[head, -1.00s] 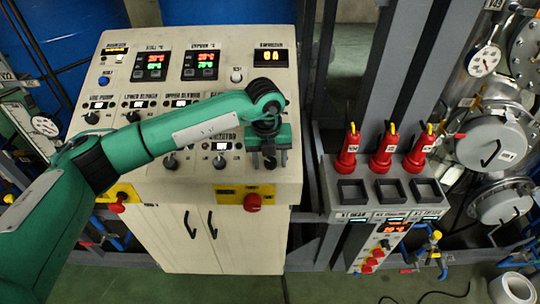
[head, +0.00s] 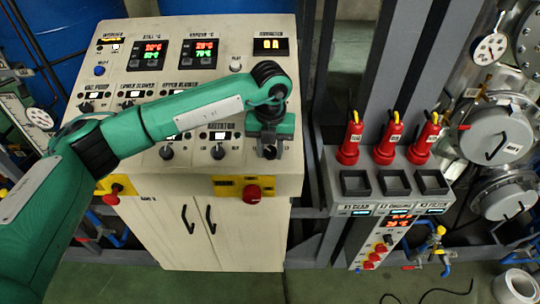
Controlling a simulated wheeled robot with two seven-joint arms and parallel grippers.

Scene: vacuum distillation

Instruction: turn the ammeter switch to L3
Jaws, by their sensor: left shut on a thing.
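The sloped cream control panel (head: 140,75) fills the left and middle of the head view. My left gripper (head: 270,151) reaches in over it from the left and points down at the right end of the lower knob row. Its fingers are shut on a small black knob, which I take to be the ammeter switch (head: 270,153). The gripper body hides the markings around this knob, so its position cannot be read. The ammeter display (head: 270,46) at the panel's top right shows yellow digits. My right gripper is not in view.
Other black knobs (head: 217,152) sit left of the gripper. A red emergency knob (head: 251,193) is on a yellow plate just below. To the right stands a grey box (head: 340,207) with several square sockets and red plugs (head: 388,145). Pipes and vessels crowd the far right.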

